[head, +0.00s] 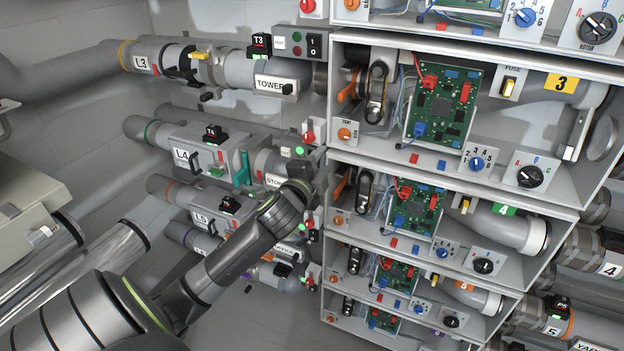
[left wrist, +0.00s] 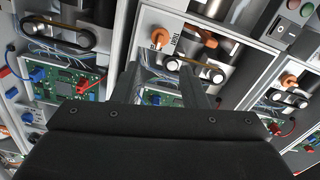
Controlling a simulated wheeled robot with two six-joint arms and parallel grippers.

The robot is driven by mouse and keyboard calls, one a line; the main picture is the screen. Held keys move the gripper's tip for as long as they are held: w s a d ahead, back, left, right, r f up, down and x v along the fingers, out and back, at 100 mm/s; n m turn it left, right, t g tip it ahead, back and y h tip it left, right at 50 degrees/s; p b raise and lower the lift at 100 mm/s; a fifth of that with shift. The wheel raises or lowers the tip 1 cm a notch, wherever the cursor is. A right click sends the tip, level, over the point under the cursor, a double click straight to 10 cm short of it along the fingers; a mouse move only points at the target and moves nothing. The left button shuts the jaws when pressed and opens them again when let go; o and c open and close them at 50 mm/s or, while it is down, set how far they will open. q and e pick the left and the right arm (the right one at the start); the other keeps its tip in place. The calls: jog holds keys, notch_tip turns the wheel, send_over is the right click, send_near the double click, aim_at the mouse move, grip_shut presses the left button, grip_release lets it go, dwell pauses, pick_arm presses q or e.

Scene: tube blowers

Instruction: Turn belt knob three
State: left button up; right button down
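Compartment three, with its yellow 3 plate (head: 561,83), is in the upper right of the head view. A small orange knob (head: 344,132) sits on a light plate at its lower left, below the belt (head: 376,92) on its two pulleys. My left gripper (head: 318,165) is at the left edge of the rack, just below and left of this knob. In the left wrist view the gripper's two fingers (left wrist: 162,85) are apart with nothing visible between them. An orange knob (left wrist: 160,38) is beyond the fingertips; I cannot tell which compartment it belongs to. My right gripper is not in view.
A green circuit board (head: 441,103), a blue dial (head: 477,164) and a black dial (head: 530,176) are in compartment three. Similar compartments with a circuit board (head: 411,210) lie below. Pipes and the TOWER box (head: 275,85) are left of the rack.

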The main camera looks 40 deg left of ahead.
pick_arm(q)
jog(key=shift+b+v, duration=0.45)
jog(key=shift+v, duration=1.95)
jog(key=shift+w, duration=0.1)
